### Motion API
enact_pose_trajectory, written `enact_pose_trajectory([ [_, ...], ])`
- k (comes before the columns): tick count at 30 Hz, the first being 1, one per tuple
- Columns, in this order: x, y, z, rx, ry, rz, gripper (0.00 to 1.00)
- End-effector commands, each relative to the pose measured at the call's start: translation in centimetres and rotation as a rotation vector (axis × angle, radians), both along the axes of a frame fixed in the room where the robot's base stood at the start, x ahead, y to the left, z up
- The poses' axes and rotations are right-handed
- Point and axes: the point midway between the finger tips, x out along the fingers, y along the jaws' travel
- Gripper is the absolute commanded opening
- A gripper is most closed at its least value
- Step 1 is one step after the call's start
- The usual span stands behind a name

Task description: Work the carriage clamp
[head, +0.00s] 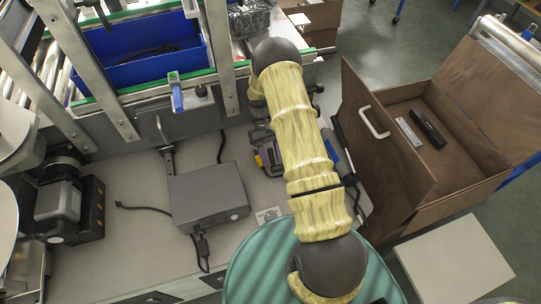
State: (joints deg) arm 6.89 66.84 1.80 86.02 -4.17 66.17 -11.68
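A blue upright handle (177,95) with a pale green-edged top stands at the front rail of the conveyor, left of my arm. I cannot tell for sure whether either belongs to the carriage clamp, or whether the clamp is open or closed. My yellow-sleeved arm rises from the lower right to a dark joint near the conveyor. My gripper does not show; the arm may be hiding it. A grey device with a yellow part (266,152) shows partly behind the arm.
A blue bin (140,68) sits on the conveyor between metal posts. A grey box (207,195) with cables and a bent metal lever (163,132) are on the bench below.

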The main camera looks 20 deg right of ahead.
Motion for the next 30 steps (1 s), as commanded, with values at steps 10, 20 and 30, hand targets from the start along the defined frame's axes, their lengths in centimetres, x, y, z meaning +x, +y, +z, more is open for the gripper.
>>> enact_pose_trajectory([
  [10, 0.1, 0.2, 1.1, -0.001, -0.001, 0.006, 0.39],
  [20, 0.2, 0.0, 6.9, -0.001, 0.000, 0.000, 0.39],
  [30, 0.2, -0.1, 9.9, -0.001, 0.002, -0.002, 0.39],
])
